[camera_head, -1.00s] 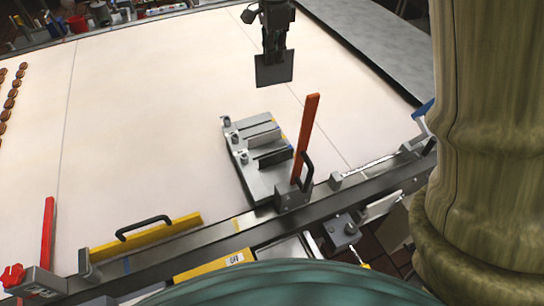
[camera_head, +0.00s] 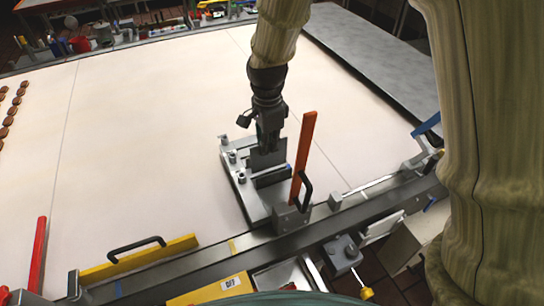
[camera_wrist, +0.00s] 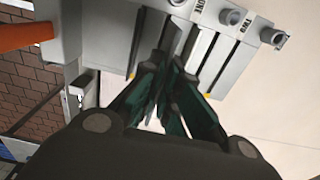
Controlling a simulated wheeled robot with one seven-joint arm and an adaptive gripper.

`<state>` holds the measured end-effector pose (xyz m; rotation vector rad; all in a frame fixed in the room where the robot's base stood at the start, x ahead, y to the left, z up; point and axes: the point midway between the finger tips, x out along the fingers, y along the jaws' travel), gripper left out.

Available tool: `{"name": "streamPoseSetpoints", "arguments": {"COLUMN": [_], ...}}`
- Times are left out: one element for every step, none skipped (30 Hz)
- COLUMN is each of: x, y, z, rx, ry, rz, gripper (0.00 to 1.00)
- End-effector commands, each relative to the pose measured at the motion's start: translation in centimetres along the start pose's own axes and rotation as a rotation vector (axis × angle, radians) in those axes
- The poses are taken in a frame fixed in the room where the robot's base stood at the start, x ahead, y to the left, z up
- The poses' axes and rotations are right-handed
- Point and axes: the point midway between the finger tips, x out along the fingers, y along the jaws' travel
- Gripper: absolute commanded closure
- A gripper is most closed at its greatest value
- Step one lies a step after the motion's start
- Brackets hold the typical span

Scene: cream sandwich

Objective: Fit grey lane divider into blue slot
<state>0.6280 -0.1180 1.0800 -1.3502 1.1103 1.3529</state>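My gripper (camera_head: 269,146) is shut on the grey lane divider (camera_head: 254,157), a flat plate, and holds it at the metal slotted fixture (camera_head: 249,196). In the head view the gripper hides part of the plate and the slots, so I cannot tell whether its lower edge is inside a slot. A small blue mark (camera_head: 289,168) shows at the fixture's right edge, by a dark plate in front. In the wrist view the dark green fingers (camera_wrist: 170,75) close together over the fixture (camera_wrist: 95,48), which has labels, knobs and yellow marks; the divider is mostly hidden between them.
An upright orange bar (camera_head: 304,158) with a black handle stands close to the right of the fixture. A steel rail (camera_head: 215,258) runs along the front edge, with a yellow bar (camera_head: 160,255) beside it.

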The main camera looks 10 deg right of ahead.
Motion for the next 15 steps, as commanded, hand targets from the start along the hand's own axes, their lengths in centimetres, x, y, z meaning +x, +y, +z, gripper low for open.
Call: {"name": "streamPoseSetpoints", "arguments": {"x": [0.3,0.5,0.7,0.8,0.9,1.0,1.2,1.5,1.9,2.2,2.5,3.0,3.3,3.6,4.0], "y": [0.0,0.0,0.0,0.0,0.0,0.0,0.0,0.0,0.1,0.1,0.1,0.1,0.1,0.1,0.1], "z": [0.0,0.0,-0.1,-0.1,-0.1,-0.1,-0.1,-0.1,-0.1,-0.1,-0.1,-0.2,-0.2,-0.2,-0.2], "rx": [0.000,0.000,0.000,0.000,0.000,0.000,0.000,0.000,0.000,0.001,0.001,0.002,0.003,0.003,0.003], "ry": [0.000,0.000,0.000,0.000,0.000,0.000,0.000,0.000,0.000,0.000,0.000,0.000,0.000,0.000,0.000], "rz": [0.001,0.000,0.000,0.000,0.000,0.000,0.001,0.001,0.002,0.002,0.003,0.002,0.002,0.002,0.002], "gripper": [1.00,1.00,1.00,1.00,1.00,1.00,1.00,1.00,1.00,1.00,1.00,1.00,1.00,1.00,1.00]}}
